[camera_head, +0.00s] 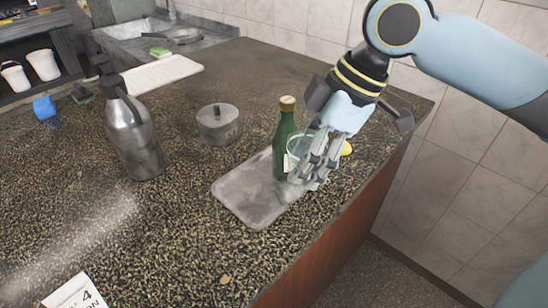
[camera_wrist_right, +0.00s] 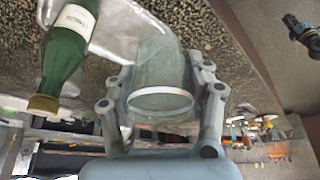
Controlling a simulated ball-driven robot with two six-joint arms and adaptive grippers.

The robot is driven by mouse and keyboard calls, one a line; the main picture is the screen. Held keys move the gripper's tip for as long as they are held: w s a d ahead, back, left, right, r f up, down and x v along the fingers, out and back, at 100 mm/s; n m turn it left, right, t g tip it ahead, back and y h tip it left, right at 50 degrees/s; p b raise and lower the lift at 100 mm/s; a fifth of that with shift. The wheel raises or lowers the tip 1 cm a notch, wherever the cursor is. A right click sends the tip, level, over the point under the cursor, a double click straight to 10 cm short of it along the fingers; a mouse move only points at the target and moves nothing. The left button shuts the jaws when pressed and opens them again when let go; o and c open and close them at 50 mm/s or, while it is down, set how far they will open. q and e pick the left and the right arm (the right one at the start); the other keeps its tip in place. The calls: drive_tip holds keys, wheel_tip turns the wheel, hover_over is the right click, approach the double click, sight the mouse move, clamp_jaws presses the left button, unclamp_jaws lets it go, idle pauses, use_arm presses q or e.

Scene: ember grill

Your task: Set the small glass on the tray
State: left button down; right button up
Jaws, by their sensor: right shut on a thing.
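The small glass (camera_wrist_right: 160,70) is clear and sits between the fingers of my right gripper (camera_wrist_right: 162,100) in the right wrist view. In the head view the right gripper (camera_head: 318,160) is shut on the glass (camera_head: 299,146), partly hiding it, over the right end of the grey tray (camera_head: 245,203). I cannot tell whether the glass touches the tray. A green bottle (camera_head: 284,140) with a cork-coloured cap stands just left of the glass; it also shows in the right wrist view (camera_wrist_right: 66,45). My left gripper is not in view.
A steel flask (camera_head: 135,135) and a lidded metal pot (camera_head: 218,124) stand left of the tray. Something yellow (camera_head: 347,148) is partly hidden behind the gripper. The counter's edge (camera_head: 345,220) runs close on the right. The tray's left part is bare.

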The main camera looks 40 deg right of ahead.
drive_tip(key=shift+s+d+f, duration=0.1)
drive_tip(key=shift+d+f, duration=0.05)
drive_tip(key=shift+d, duration=0.05)
drive_tip(key=shift+f, duration=0.15)
hover_over(244, 195)
drive_tip(key=s+d, duration=0.1)
drive_tip(key=f, duration=0.6)
drive_tip(key=shift+s+d+f, duration=0.15)
drive_tip(key=shift+d+f, duration=0.05)
drive_tip(key=shift+f, duration=2.2)
drive_tip(key=shift+f, duration=0.15)
drive_tip(key=o, duration=1.3)
drive_tip(key=v, duration=1.2)
